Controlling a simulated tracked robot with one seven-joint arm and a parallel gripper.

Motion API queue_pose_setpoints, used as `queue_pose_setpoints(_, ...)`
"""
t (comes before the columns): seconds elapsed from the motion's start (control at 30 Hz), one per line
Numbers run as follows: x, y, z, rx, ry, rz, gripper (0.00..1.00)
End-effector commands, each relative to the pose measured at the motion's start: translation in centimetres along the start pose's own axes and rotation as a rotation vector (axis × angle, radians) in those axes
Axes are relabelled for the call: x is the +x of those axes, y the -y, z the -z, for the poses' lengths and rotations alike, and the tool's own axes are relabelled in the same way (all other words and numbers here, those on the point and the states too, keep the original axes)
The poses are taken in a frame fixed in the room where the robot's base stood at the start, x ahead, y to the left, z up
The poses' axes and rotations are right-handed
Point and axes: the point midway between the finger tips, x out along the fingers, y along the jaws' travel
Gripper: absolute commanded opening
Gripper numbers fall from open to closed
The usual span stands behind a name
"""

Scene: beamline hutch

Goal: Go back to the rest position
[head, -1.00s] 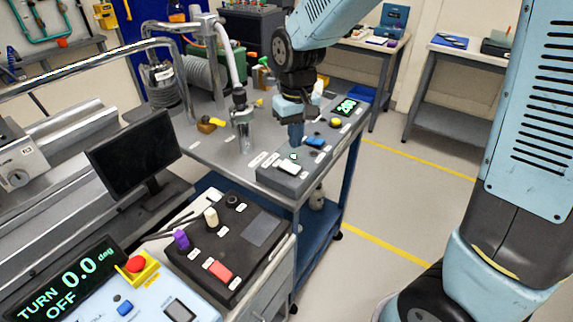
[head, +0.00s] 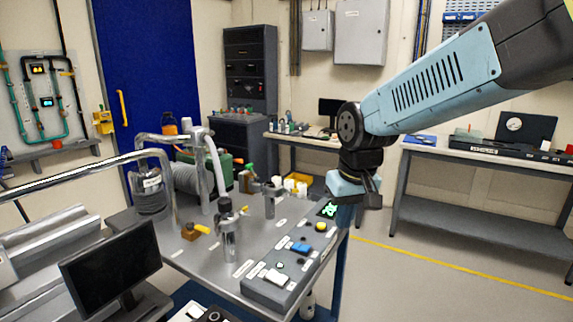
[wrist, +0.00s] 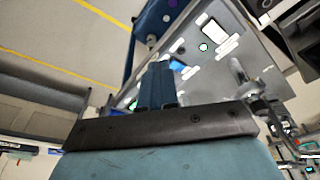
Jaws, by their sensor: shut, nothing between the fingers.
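My gripper (head: 345,217) hangs from my light-blue arm in the head view, fingers down, beside the right edge of the metal-topped cart (head: 190,262). Its fingers are together with nothing held. In the wrist view the closed blue fingers of my gripper (wrist: 155,85) show in front of the cart top (wrist: 262,50). The fingers look clear of the control box, though how far they are from the cart edge is hard to tell.
A monitor (head: 110,268) stands at lower left. A bench (head: 435,153) stands at right. Floor with a yellow line (head: 450,267) is open.

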Motion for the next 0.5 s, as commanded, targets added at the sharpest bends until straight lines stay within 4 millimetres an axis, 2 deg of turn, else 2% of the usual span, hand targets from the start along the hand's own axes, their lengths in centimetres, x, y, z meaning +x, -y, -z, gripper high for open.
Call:
queue_pose_setpoints(0.03, -1.1, -1.1, -0.9, 0.026, -0.027, -0.006, 0.00)
queue_pose_setpoints(0.2, -3.9, -3.8, -3.7, 0.097, -0.100, -0.027, 0.00)
queue_pose_setpoints(0.5, -7.5, -7.0, -9.3, 0.214, -0.218, -0.079, 0.00)
